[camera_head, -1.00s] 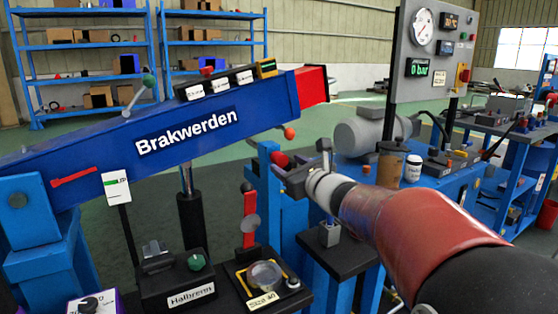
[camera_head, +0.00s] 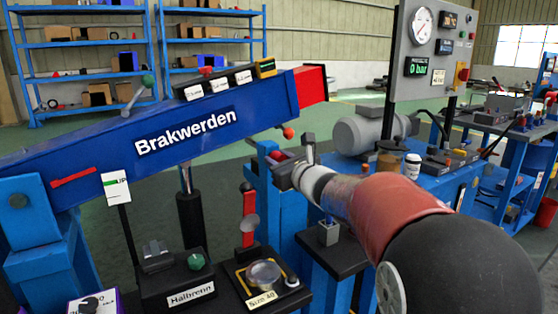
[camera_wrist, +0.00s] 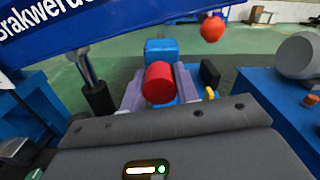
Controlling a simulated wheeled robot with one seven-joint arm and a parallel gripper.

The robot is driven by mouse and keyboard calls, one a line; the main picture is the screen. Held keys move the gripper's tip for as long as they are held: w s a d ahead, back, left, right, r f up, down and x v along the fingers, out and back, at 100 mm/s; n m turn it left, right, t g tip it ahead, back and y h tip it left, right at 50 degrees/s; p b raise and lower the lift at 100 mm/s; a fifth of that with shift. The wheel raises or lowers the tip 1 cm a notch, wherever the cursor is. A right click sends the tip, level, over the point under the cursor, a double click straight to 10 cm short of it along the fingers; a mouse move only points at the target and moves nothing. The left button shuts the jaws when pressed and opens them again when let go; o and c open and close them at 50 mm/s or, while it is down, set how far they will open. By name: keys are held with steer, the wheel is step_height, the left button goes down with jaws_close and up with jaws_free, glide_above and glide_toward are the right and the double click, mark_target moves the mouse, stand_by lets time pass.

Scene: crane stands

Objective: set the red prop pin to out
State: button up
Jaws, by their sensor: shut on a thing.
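The red prop pin (camera_wrist: 158,83) shows as a red cylinder end in the wrist view, in front of a blue post (camera_wrist: 161,50). My gripper (camera_wrist: 160,76) has its two grey-purple fingers on either side of the pin, shut on it. In the head view my gripper (camera_head: 284,164) is at the blue stand beneath the end of the blue beam (camera_head: 240,125), and only a little of the red pin shows there. How far the pin sits in or out of the post is hidden.
A red ball knob (camera_head: 288,133) hangs on a rod just above my gripper; it also shows in the wrist view (camera_wrist: 212,28). A grey motor (camera_head: 362,135) and gauge panel (camera_head: 425,60) stand to the right. A black control box (camera_head: 176,282) is at the front.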

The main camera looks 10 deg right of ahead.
jaws_close()
steer(key=shift+s+d, duration=0.1)
steer(key=shift+s, duration=0.15)
steer(key=b+v, duration=0.2)
steer(key=v, duration=0.6)
steer(key=shift+s, duration=0.25)
steer(key=shift+d+f, duration=0.1)
steer(key=o, duration=1)
jaws_free()
steer(key=shift+s, duration=0.15)
steer(key=v, duration=0.7)
steer(key=shift+s+d, duration=0.15)
steer(key=shift+s, duration=0.2)
